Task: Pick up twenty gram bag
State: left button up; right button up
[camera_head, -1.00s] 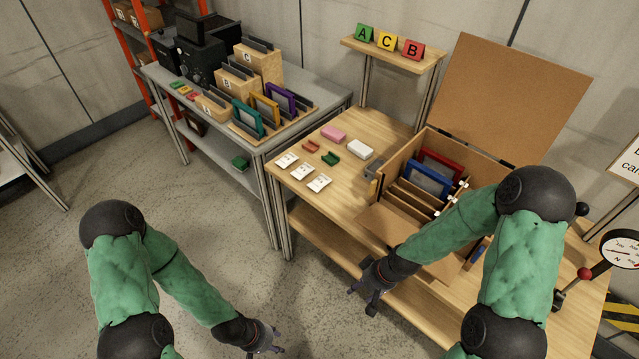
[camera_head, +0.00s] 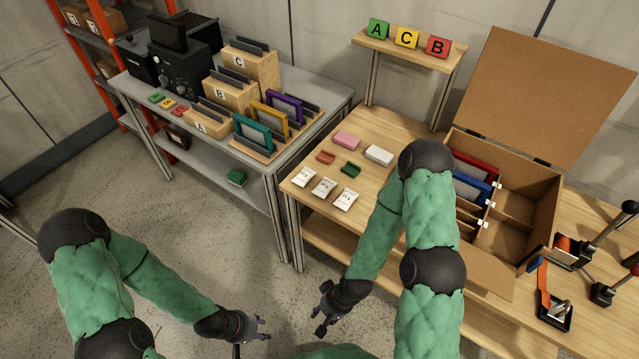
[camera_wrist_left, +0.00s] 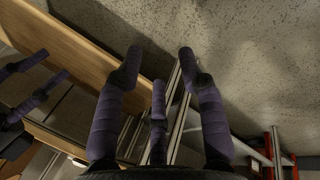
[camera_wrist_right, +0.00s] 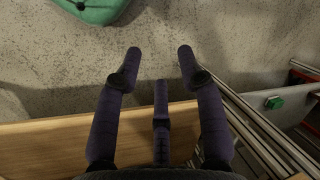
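Three small white bags lie in a row on the wooden table's front left part: a left bag (camera_head: 304,177), a middle bag (camera_head: 323,187) and a right bag (camera_head: 345,199). Their print is too small to read, so I cannot tell which is twenty gram. My right gripper (camera_head: 322,312) is in front of the table edge, below the bags in the picture. It is open and empty in the right wrist view (camera_wrist_right: 158,55). My left gripper (camera_head: 264,328) is further left, over the floor, and is open and empty in the left wrist view (camera_wrist_left: 160,58).
Pink (camera_head: 346,141), white (camera_head: 379,155), red (camera_head: 326,157) and green (camera_head: 350,170) blocks lie behind the bags. An open cardboard box (camera_head: 527,235) with coloured frames stands to the right. A grey table (camera_head: 135,92) with holders stands left. A letter shelf (camera_head: 408,52) is behind.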

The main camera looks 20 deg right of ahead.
aim_at(346, 198)
jog(key=i+j+z, duration=0.15)
jog(key=z, duration=0.3)
jog(key=i+j+z, duration=0.1)
jog(key=j+z, duration=0.2)
jog(key=z, duration=0.15)
jog(key=j+z, duration=0.25)
jog(key=z, duration=0.15)
jog(key=i, duration=0.05)
